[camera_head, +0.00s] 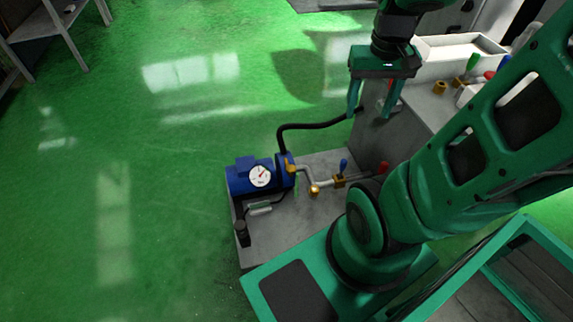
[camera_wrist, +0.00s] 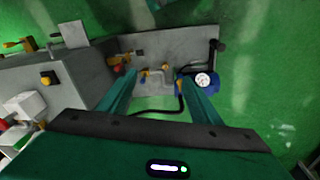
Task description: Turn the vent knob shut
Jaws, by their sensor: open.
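A blue pump (camera_head: 250,180) with a round white gauge sits on a grey plinth (camera_head: 285,225). A pale pipe (camera_head: 306,176) runs from it to the right. Its fittings are a yellow one (camera_head: 290,166) at the pump, a brass knob (camera_head: 314,191), and a blue-handled valve (camera_head: 343,166). I cannot tell which of these is the vent knob. My gripper (camera_head: 370,108) is open and empty, up and right of the pipe, apart from it. In the wrist view the pipe (camera_wrist: 160,80) and the pump (camera_wrist: 203,85) show beyond the open fingers (camera_wrist: 160,88).
A black hose (camera_head: 315,125) runs from the pump towards the grey machine (camera_head: 425,105), below my gripper. A white tray (camera_head: 460,48) and small coloured parts are on the machine. A red handle (camera_head: 383,168) is right of the pipe. Green floor lies clear at left.

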